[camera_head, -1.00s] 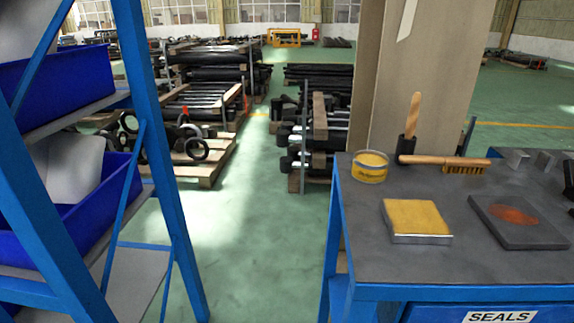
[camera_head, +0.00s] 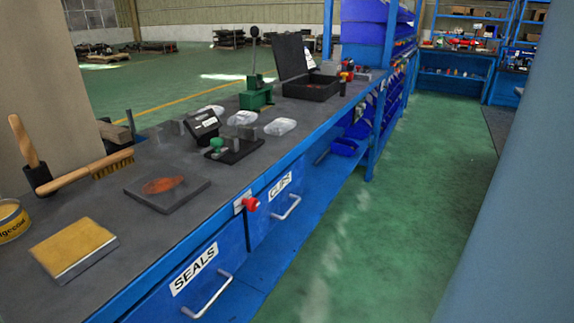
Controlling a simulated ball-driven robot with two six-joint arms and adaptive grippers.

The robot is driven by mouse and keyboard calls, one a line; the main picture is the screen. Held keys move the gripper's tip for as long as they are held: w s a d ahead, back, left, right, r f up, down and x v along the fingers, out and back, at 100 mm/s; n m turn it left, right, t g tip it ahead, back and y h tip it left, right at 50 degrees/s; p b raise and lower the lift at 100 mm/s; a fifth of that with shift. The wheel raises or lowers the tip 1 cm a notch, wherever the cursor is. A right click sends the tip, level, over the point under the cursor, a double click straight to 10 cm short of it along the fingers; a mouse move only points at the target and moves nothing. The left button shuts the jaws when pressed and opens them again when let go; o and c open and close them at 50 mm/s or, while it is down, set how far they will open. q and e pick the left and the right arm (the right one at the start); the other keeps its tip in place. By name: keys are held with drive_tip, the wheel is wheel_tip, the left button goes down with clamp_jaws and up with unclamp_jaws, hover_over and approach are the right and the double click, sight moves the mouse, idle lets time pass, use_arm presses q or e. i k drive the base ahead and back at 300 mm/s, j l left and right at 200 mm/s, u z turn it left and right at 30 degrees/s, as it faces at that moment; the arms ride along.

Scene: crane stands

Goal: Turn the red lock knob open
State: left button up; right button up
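The red lock knob (camera_head: 251,204) sits on a small pale plate at the front edge of the blue workbench, above and between two drawers. From this distance I cannot tell which way the knob is turned. Neither of my grippers is in view.
The dark benchtop (camera_head: 110,205) holds a yellow pad (camera_head: 73,248), a wooden brush (camera_head: 88,172), a dark slab (camera_head: 166,189), a green press (camera_head: 255,94) and an open black case (camera_head: 310,86). The green floor (camera_head: 400,220) right of the bench is clear. A blue-grey surface fills the right edge.

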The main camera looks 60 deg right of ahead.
sight(252, 203)
drive_tip(key=z, duration=1.45)
drive_tip(key=k+l, duration=0.05)
